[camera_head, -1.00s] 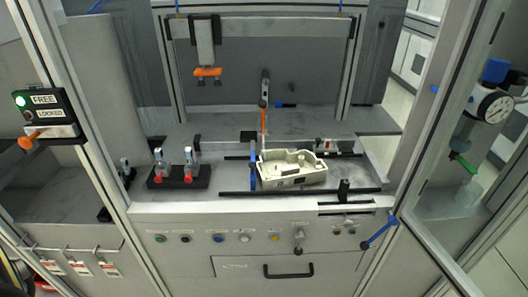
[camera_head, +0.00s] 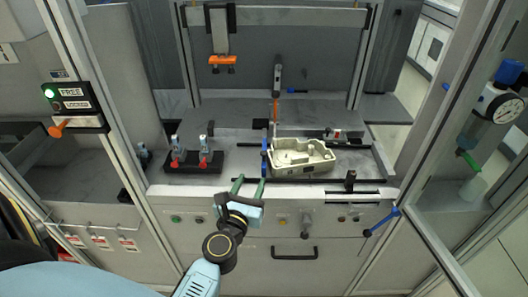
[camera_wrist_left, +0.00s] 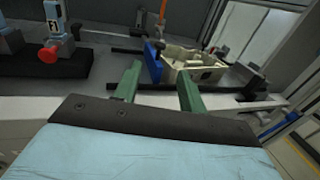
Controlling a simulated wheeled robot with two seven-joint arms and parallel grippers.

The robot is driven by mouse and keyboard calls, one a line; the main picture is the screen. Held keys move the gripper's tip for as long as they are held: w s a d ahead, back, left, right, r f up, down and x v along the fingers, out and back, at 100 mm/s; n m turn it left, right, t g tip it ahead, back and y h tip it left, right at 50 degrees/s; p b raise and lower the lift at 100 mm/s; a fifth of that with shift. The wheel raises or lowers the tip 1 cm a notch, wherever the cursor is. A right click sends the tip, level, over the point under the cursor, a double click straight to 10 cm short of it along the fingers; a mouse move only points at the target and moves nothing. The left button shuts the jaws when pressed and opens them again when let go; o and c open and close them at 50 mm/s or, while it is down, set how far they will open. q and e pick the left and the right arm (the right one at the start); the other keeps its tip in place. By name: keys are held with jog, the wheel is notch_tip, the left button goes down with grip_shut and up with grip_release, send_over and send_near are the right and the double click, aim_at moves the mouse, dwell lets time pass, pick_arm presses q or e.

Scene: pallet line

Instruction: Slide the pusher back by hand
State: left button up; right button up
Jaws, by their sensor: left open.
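The pusher appears to be the blue upright plate (camera_head: 264,158) at the left end of the cream tray-like part (camera_head: 303,158). In the left wrist view the blue plate (camera_wrist_left: 153,62) stands against or very close to the cream part (camera_wrist_left: 193,74); I cannot tell if they touch. My left gripper (camera_head: 248,181) has two green fingers, spread apart and empty. It is in front of the bench edge, short of the blue plate. In the left wrist view the fingers (camera_wrist_left: 158,85) point toward the plate and the cream part. My right gripper does not show.
Two clamps with red knobs (camera_head: 205,160) stand on a black base left of the pusher. Black rails (camera_head: 325,181) run along the cream part. An orange-tipped device (camera_head: 222,60) hangs above. A blue door handle (camera_head: 381,222) juts out at right. Front panel buttons lie below the bench edge.

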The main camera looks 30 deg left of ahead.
aim_at(263, 156)
pick_arm(q)
jog(key=x, duration=1.3)
jog(key=shift+d, duration=0.1)
jog(key=shift+c, duration=0.4)
grip_shut()
